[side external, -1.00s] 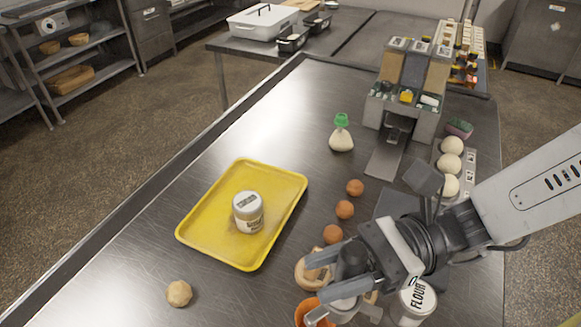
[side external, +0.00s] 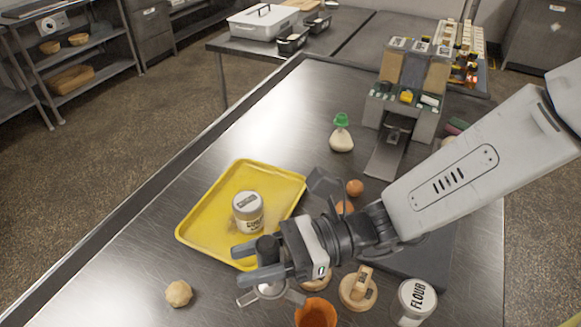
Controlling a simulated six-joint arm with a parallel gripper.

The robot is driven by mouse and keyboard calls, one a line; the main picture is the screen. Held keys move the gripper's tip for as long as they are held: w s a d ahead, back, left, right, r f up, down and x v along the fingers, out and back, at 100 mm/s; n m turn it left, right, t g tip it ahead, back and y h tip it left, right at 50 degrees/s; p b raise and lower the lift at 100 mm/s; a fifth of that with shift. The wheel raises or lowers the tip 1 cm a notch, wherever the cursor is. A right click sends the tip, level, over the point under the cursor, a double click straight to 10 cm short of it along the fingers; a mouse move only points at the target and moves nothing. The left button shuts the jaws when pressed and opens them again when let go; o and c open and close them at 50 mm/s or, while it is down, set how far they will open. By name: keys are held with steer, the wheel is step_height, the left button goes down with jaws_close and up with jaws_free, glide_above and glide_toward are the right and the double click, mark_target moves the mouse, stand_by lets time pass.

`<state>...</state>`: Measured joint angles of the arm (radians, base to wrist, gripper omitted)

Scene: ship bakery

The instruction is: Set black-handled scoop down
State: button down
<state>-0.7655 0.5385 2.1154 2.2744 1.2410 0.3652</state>
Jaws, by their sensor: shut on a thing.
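My gripper (side external: 256,262) is shut on the black-handled scoop (side external: 267,248). The scoop's black handle stands up between the fingers, and its metal part shows below them, partly hidden. The gripper and scoop are over the near right corner of the yellow tray (side external: 207,208) and the bare steel beside it. I cannot tell exactly how high the scoop is above the table. A white labelled jar (side external: 248,213) stands on the tray, just beyond the gripper.
An orange container (side external: 316,314), wooden pieces (side external: 358,289) and a flour canister (side external: 414,300) stand right of the gripper. A dough ball (side external: 179,293) lies to the left. Brown balls (side external: 355,187), a green-capped bag (side external: 341,134) and a dispenser (side external: 400,110) are farther back. Steel left of the tray is clear.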

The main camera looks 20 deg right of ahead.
steer(key=w+a+f, duration=0.2)
steer(key=a+f, duration=0.1)
steer(key=f, duration=0.2)
steer(key=shift+w, duration=0.4)
steer(key=shift+f, duration=0.1)
steer(key=shift+w+a+f, duration=0.1)
steer(key=shift+a+f, duration=0.05)
steer(key=shift+f, duration=0.75)
steer(key=shift+w+a+f, duration=0.1)
steer(key=shift+f, duration=0.8)
steer(key=shift+f, duration=0.15)
steer(key=shift+c, duration=1.7)
jaws_free()
steer(key=d, duration=1.2)
